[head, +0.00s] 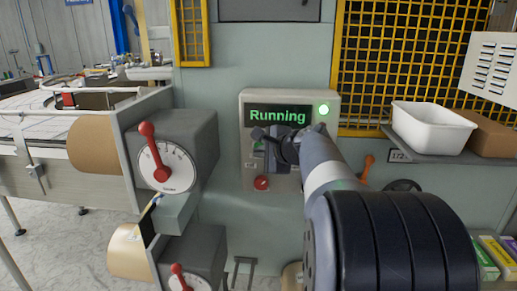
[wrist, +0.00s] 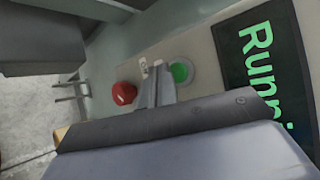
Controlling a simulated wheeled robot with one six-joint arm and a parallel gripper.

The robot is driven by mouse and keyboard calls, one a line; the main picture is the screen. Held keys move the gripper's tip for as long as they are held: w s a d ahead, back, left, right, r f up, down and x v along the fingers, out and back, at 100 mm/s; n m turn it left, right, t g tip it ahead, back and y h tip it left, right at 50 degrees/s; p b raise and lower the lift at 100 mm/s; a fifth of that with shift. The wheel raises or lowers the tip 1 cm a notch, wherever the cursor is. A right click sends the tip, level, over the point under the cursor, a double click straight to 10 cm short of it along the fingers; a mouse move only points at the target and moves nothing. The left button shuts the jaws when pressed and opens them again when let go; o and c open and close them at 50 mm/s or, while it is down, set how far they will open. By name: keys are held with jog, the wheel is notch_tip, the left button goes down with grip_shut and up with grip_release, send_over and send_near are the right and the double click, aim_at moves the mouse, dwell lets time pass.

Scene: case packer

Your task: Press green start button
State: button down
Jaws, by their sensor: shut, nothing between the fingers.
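The control panel (head: 249,99) is a pale box on the grey-green machine front. Its dark display (head: 278,115) reads "Running" in green, and a round green lamp (head: 323,109) glows at its top right. In the wrist view the green button (wrist: 181,71) sits in a pale ring between the display and the red button (wrist: 124,93). My gripper (head: 259,136) is in front of the panel below the display and mostly hides the green button in the head view. In the wrist view the gripper's shut fingers (wrist: 158,72) are right beside the green button; contact cannot be told.
The red button (head: 261,183) is low on the panel. A grey box with a red-handled dial (head: 167,165) juts out at the left. A shelf at the right holds a white bin (head: 432,128) and a cardboard box (head: 492,137). Yellow mesh guarding (head: 400,55) stands behind.

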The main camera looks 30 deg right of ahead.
jog(key=s+a, duration=0.1)
jog(key=s, duration=0.1)
jog(key=s+a+b, duration=0.1)
jog(key=s, duration=0.1)
jog(key=shift+a, duration=0.4)
dwell(0.7)
jog(key=shift+s+a, duration=0.55)
jog(key=shift+s, duration=0.3)
jog(key=shift+s+a, duration=0.5)
jog(key=shift+s, duration=0.3)
